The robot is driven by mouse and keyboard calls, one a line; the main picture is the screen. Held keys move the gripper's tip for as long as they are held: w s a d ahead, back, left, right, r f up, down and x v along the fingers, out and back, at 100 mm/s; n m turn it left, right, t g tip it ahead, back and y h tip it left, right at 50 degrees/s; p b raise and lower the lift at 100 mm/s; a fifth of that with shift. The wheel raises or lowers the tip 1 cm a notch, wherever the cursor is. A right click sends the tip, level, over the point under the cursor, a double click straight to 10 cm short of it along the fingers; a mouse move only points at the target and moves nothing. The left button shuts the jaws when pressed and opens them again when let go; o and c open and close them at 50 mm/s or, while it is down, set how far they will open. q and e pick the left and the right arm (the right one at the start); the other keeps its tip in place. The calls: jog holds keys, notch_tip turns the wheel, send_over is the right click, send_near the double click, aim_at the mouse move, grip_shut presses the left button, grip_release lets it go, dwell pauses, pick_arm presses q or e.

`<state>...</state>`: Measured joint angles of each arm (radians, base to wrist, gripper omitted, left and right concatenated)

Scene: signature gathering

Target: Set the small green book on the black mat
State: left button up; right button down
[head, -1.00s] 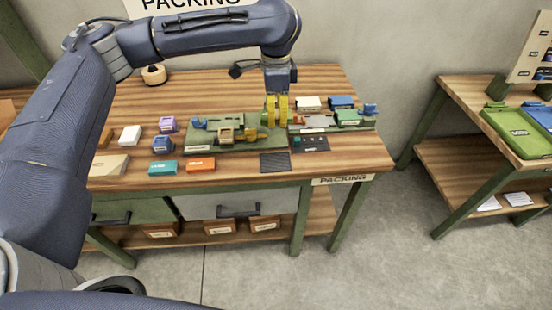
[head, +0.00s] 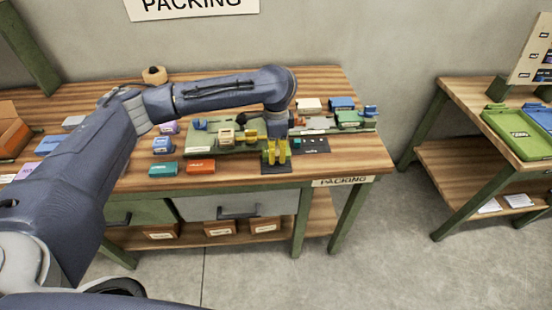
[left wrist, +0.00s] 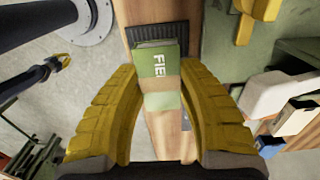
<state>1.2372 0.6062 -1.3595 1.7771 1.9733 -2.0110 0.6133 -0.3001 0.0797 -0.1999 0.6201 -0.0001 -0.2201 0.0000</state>
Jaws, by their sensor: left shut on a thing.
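My left gripper (head: 275,156) has yellow fingers and points down over the black mat (head: 276,169) near the bench's front edge. In the left wrist view its fingers are shut on the small green book (left wrist: 157,63), which has white letters on its cover. The book is over the black mat (left wrist: 192,34), part of which shows behind it. I cannot tell whether the book touches the mat. In the head view the fingers hide most of the book.
An orange box (head: 201,167) and a teal box (head: 163,169) lie left of the mat. Green fixtures with yellow and blue parts stand just behind it. A dark plate (head: 315,145) lies behind and to the right. The bench top right of the mat is clear.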

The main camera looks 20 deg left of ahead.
aim_at(276, 151)
pick_arm(q)
jog(key=shift+f, duration=1.75)
jog(key=shift+f, duration=0.15)
jog(key=o, duration=1.1)
notch_tip(276, 151, up, 12)
jog(key=shift+r, duration=0.15)
